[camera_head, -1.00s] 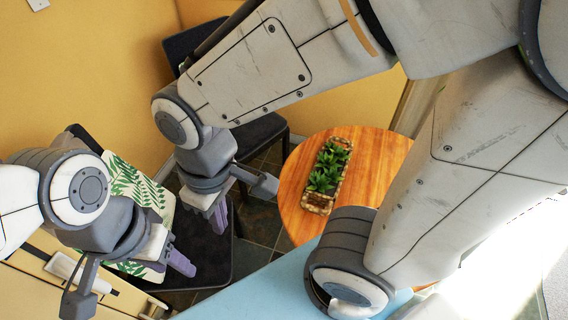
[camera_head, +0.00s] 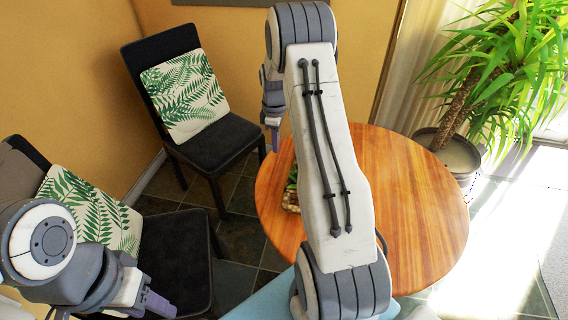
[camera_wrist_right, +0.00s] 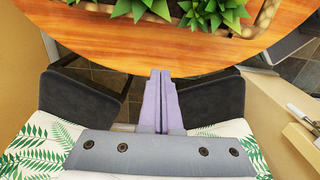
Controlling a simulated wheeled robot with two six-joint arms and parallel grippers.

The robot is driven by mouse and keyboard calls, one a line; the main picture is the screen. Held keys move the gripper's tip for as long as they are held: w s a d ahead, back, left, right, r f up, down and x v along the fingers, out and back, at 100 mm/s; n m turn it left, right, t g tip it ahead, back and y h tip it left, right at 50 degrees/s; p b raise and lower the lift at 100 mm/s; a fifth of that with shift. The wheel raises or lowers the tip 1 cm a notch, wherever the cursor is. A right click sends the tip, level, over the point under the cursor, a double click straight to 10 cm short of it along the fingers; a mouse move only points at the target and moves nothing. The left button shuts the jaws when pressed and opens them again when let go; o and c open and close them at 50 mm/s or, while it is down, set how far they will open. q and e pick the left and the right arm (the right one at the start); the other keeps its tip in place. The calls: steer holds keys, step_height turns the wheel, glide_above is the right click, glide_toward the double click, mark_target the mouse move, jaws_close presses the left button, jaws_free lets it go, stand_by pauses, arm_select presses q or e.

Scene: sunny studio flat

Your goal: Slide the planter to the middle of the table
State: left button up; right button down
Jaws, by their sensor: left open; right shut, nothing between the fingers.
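The planter, a woven tray of green leafy plants, is mostly hidden behind my right arm in the head view; a strip of its woven side (camera_head: 291,201) shows near the left part of the round wooden table (camera_head: 425,205). In the right wrist view the planter (camera_wrist_right: 266,16) is at the top, on the table (camera_wrist_right: 120,42) near its edge. My right gripper (camera_head: 273,140) is shut and empty beyond the table's far left edge; in its wrist view its fingers (camera_wrist_right: 160,76) point toward the planter, apart from it. My left gripper (camera_head: 155,306) is open and empty at the lower left.
Black chairs with leaf-pattern cushions stand at the back (camera_head: 187,92) and at the left (camera_head: 95,215). A large potted plant (camera_head: 460,150) stands behind the table to the right. A light blue surface (camera_head: 262,309) is at the bottom. The table's right half looks clear.

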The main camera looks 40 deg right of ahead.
step_height(320, 180, down, 10)
steer(key=shift+s+r, duration=0.1)
steer(key=shift+r, duration=0.05)
steer(key=shift+s+d+r+p, duration=0.1)
steer(key=shift+s+d+p, duration=0.55)
steer(key=shift+s+d, duration=0.65)
steer(key=shift+s, duration=0.1)
